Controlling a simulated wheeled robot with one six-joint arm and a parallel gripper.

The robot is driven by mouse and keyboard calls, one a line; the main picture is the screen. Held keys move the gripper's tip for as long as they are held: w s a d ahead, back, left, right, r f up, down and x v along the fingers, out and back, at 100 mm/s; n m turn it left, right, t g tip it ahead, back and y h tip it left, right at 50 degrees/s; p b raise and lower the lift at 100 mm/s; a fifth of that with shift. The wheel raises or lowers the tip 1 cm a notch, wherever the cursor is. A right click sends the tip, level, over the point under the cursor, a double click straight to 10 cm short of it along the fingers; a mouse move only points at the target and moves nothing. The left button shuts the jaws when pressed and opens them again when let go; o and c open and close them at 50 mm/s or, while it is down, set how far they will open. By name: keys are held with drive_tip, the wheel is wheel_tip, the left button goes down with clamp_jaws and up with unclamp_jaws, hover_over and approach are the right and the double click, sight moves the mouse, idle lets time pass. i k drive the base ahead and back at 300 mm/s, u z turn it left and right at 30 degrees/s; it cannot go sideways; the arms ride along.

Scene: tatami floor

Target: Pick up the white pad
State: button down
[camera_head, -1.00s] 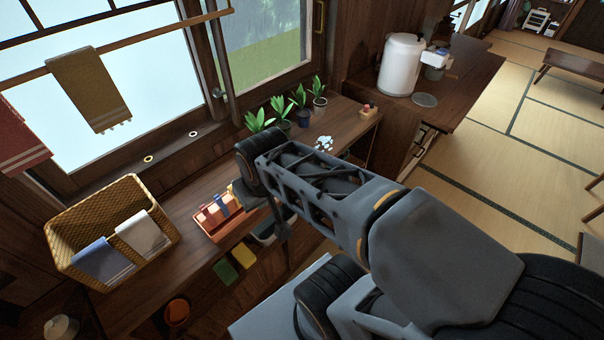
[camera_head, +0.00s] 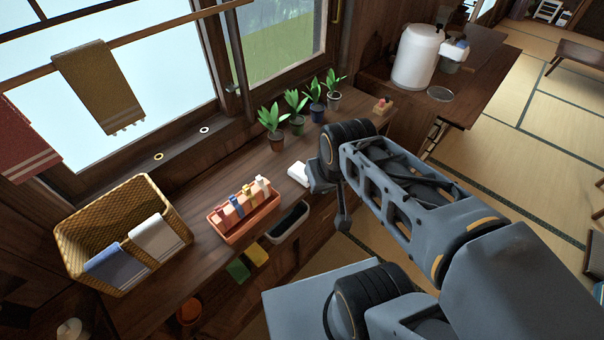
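A small white block (camera_head: 299,173), which looks like the white pad, shows on the wooden counter (camera_head: 200,190), right of the orange tray. My gripper (camera_head: 318,181) is at its right side, low over the counter's front part. The gripper's fingers are hidden or too small to make out, so I cannot tell whether they touch the pad or are open. Part of the pad may be hidden behind my gripper.
An orange tray (camera_head: 247,232) holds several small upright items. A dark white-rimmed bin (camera_head: 288,222) is at the counter's front edge. Potted plants (camera_head: 295,120) line the window side. A wicker basket (camera_head: 85,228) with folded towels stands left. A white canister (camera_head: 414,58) is at back right.

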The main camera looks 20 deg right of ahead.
sight(296, 172)
drive_tip(key=u, duration=0.2)
drive_tip(key=k, duration=0.4)
drive_tip(key=z, duration=1.15)
drive_tip(key=i, duration=0.6)
drive_tip(key=u, duration=1.75)
